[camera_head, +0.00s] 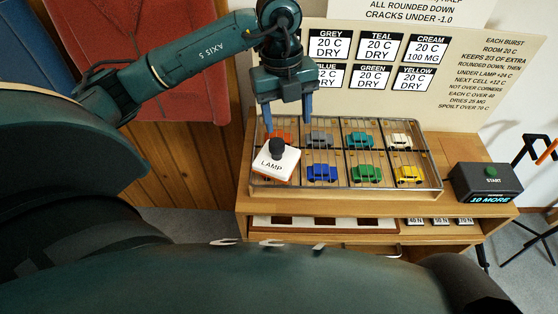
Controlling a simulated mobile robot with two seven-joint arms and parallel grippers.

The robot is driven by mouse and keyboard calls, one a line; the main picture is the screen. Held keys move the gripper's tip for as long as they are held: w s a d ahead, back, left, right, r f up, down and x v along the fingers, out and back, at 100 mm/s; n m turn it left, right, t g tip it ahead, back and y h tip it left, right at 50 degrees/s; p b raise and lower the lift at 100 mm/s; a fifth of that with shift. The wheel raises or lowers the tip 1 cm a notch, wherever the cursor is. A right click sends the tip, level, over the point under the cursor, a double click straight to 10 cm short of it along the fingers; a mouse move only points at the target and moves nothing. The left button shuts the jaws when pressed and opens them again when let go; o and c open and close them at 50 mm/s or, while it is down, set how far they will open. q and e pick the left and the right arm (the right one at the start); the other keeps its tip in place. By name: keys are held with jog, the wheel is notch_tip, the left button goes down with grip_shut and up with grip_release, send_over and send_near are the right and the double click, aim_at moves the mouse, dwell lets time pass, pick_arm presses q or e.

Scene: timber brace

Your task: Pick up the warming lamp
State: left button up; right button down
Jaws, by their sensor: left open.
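The warming lamp (275,163) is a white block with a black knob on top and the word LAMP on its front. It sits over the left end of the wire-covered tray (437,185), covering part of the left cells. My left gripper (288,122) points down just above and behind the lamp in the picture, open, with two blue fingers apart and nothing between them. Whether the fingers line up with the knob cannot be told. My right gripper is not in view.
The tray holds small cars in cells: orange-red, grey (320,139), teal, cream, blue (321,172), green (366,173) and yellow (409,174). A black START box (485,183) reading 10 MORE stands right of it. A sign board (440,80) rises behind. Labelled blocks lie on a lower shelf.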

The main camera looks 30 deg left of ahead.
aim_at(277, 142)
pick_arm(q)
jog(key=shift+n+y, duration=0.4)
jog(key=shift+y, duration=0.3)
jog(key=a+f, duration=0.1)
jog(key=f, duration=0.3)
jog(key=a+f, duration=0.1)
jog(key=f, duration=0.1)
jog(key=shift+w+a+f, duration=0.3)
jog(key=shift+w+f, duration=0.05)
jog(key=shift+s+f+p, duration=0.15)
jog(key=shift+f+p, duration=0.65)
jog(key=shift+f, duration=1.9)
jog(key=shift+c, duration=0.5)
jog(key=shift+r, duration=0.1)
grip_shut()
